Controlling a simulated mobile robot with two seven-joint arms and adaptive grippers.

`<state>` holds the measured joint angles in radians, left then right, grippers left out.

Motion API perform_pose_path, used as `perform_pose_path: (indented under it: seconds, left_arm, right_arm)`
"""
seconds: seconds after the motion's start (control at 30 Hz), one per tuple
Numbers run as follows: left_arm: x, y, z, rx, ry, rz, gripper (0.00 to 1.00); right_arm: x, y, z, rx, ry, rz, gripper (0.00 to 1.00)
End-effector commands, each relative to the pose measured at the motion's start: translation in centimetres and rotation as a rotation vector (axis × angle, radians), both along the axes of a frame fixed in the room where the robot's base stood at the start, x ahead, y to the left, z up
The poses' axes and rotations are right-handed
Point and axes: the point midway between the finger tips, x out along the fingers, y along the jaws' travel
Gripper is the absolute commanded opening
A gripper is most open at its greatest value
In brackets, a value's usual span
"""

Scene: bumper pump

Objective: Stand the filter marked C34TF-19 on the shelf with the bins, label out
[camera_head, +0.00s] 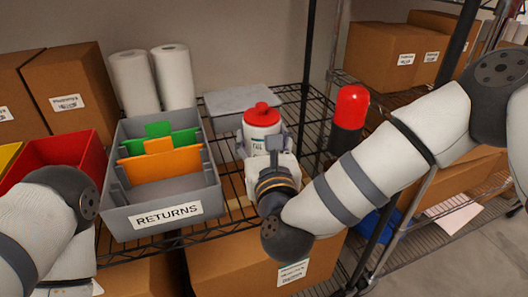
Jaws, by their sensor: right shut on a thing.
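My right gripper (268,148) reaches in from the right over the wire shelf and is shut on a white container with a red cap (262,116). The container looks upright, with dark print on its front that is too small to read. My wrist hides its lower part, so I cannot tell whether it touches the shelf. I cannot make out the marking C34TF-19 on anything. The wire shelf (228,213) carries a grey bin labelled RETURNS (167,215) and a red bin (75,152). My left arm shows at the left edge, its gripper out of view.
Two white paper rolls (174,76) and brown boxes (68,86) stand behind the bins. A grey flat lid (243,101) lies behind the container. A red-topped black cylinder (351,107) stands to its right, near a rack post. Bare shelf shows between the grey bin and my gripper.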

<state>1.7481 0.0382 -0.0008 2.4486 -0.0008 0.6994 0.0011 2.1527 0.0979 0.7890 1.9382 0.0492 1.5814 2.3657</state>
Motion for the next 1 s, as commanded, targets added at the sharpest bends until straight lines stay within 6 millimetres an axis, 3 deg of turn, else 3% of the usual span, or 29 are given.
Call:
perform_pose_path:
  seconds: [0.23,0.6,0.63,0.7,1.0]
  left_arm:
    - [-0.6,0.0,-0.6,0.0,0.019,-0.001,0.0]
    - [-0.7,0.0,-0.7,0.0,0.024,-0.001,0.0]
    - [-0.7,0.0,-0.7,0.0,0.023,-0.001,0.0]
    - [-0.7,0.0,-0.7,0.0,0.022,-0.001,0.0]
    - [-0.6,0.0,-0.7,0.0,0.022,-0.001,0.0]
  right_arm:
    - [0.5,-0.5,-3.7,-0.001,-0.001,0.001,0.06]
    - [0.5,-0.5,-4.1,0.002,-0.005,0.001,0.06]
    - [0.5,-0.5,-4.1,0.0,-0.002,0.001,0.61]
    - [0.5,-0.5,-4.1,-0.001,-0.003,0.001,0.77]
    - [0.5,-0.5,-4.0,-0.001,-0.003,0.001,0.77]
